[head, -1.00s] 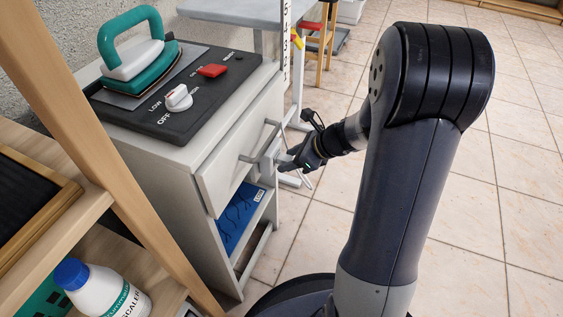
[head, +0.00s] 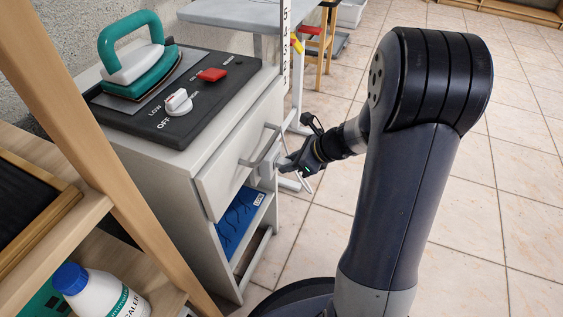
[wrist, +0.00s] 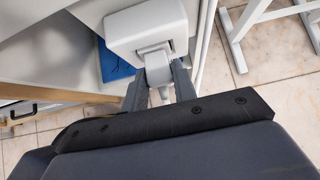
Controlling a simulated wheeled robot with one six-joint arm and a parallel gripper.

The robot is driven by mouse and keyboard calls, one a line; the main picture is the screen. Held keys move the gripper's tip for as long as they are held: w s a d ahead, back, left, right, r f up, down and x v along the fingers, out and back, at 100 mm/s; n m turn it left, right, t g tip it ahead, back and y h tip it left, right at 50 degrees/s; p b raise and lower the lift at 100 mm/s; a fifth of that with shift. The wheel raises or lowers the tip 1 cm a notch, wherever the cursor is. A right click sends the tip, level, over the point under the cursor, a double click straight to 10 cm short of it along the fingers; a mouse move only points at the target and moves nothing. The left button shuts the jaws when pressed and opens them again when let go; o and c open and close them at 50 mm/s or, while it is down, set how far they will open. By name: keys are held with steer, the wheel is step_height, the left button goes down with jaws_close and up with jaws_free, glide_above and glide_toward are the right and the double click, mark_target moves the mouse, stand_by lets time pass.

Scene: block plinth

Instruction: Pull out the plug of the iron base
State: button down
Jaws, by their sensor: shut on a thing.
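The iron base (head: 165,110) is a black panel with a white knob and a red switch on top of the grey cabinet. A teal and white iron (head: 140,65) stands on it. In the wrist view a pale grey socket box (wrist: 147,25) is fixed at the cabinet's side. A light grey plug (wrist: 157,72) is at its near face, between the two fingers of my gripper (wrist: 159,88). My gripper is shut on the plug. I cannot tell how deep the plug sits. In the head view my gripper (head: 285,166) is beside the drawer front, its tips partly hidden.
A drawer handle (head: 262,147) sticks out close to my gripper. A blue item (head: 238,218) lies on the shelf below the drawer. A wooden rack with a white bottle (head: 98,292) stands at the left. The tiled floor at the right is open.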

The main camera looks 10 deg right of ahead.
steer(key=shift+s+d, duration=0.1)
steer(key=shift+d, duration=0.05)
steer(key=shift+s+d, duration=0.7)
steer(key=shift+d, duration=0.25)
steer(key=shift+s+d+p, duration=0.25)
steer(key=shift+s+d, duration=0.35)
steer(key=shift+d, duration=0.2)
steer(key=shift+s+d+p, duration=0.25)
steer(key=shift+s+d, duration=0.35)
steer(key=shift+d, duration=0.2)
